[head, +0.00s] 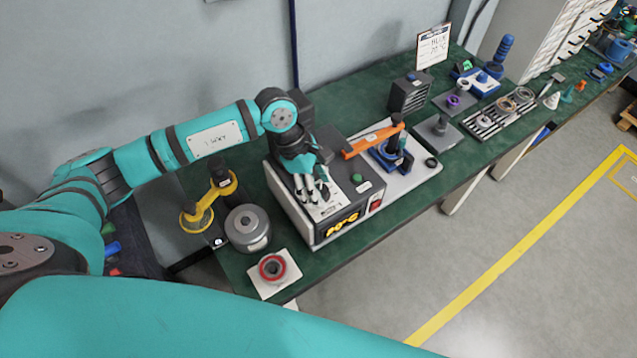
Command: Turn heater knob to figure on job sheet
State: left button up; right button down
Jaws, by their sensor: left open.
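The heater (371,167) is a dark grey box on the green bench, with an amber digit display (343,223) on its front that is too small to read surely. Its knob is not clearly visible; my gripper covers that part of the top. The job sheet (433,47) stands on a clipboard at the back of the bench. It shows "BLUE" and a figure in °C that I cannot read for certain. My left gripper (324,196) is open, pointing down over the pale dial plate on the heater's top front. I cannot tell whether it touches anything. My right gripper is out of view.
A green button (357,179) and red switch (376,202) are close to the gripper. An orange-handled press (374,140) stands right of the heater. A grey cylinder (248,228), yellow-ringed tool (197,216) and red ring (272,267) sit to the left and front.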

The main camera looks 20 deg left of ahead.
pick_arm(q)
jog(key=shift+c, duration=0.2)
jog(key=c, duration=1.1)
jog(key=shift+f+n+t+b, duration=0.2)
jog(key=shift+n+t+b, duration=0.5)
jog(key=shift+n+b, duration=1.05)
jog(key=n+t+b, duration=0.1)
jog(key=n+b, duration=0.1)
jog(key=n, duration=0.1)
jog(key=shift+s+y+b, duration=0.1)
jog(key=shift+y+b, duration=0.2)
jog(key=shift+b, duration=0.05)
jog(key=shift+r+n+t+b, duration=0.3)
jog(key=shift+n+b, duration=0.4)
jog(key=shift+n, duration=0.15)
jog(key=o, duration=1.1)
jog(key=shift+o, duration=0.2)
